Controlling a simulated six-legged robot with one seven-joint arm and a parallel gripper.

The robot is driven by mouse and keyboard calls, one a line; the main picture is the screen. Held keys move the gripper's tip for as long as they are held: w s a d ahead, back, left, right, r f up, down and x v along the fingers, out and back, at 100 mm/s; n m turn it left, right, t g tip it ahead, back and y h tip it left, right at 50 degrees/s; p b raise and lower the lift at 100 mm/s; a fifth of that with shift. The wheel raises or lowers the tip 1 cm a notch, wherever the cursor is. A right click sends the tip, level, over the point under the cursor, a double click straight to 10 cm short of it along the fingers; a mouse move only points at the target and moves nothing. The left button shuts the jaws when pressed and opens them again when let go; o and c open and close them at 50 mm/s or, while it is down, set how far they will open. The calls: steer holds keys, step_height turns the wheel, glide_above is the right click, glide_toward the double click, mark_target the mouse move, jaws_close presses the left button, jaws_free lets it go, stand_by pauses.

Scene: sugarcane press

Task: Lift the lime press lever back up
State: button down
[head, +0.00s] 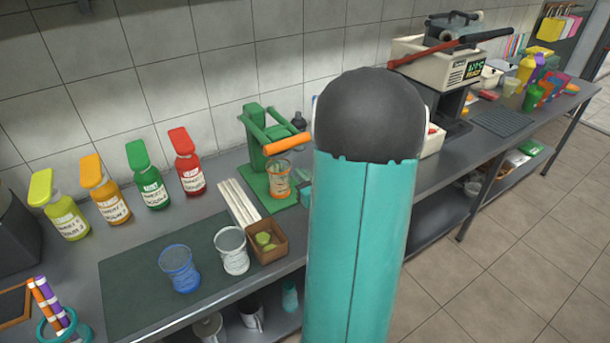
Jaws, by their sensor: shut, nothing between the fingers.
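The green lime press (254,135) stands on the counter against the tiled wall, left of my arm. Its lever (280,132) has two green side bars and an orange cross handle (287,145). The bars slope down toward the front, with the handle in front of the press and above a clear cup with an orange band (279,180). The cup stands on the press's green base. My gripper cannot be made out; my large teal and dark arm link fills the middle of the view and hides what is behind it.
Several sauce bottles (148,177) stand left of the press. A blue cup (180,268), a clear cup (232,250) and a brown box with limes (268,254) are near the front edge. The sugarcane machine (455,68) is at the right. White sticks (238,203) lie beside the press.

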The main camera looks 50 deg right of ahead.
steer(key=w+d+r, duration=0.1)
steer(key=w+r, duration=0.2)
steer(key=w, duration=0.2)
steer(key=shift+w+d, duration=0.3)
steer(key=shift+r, duration=0.1)
stand_by(0.3)
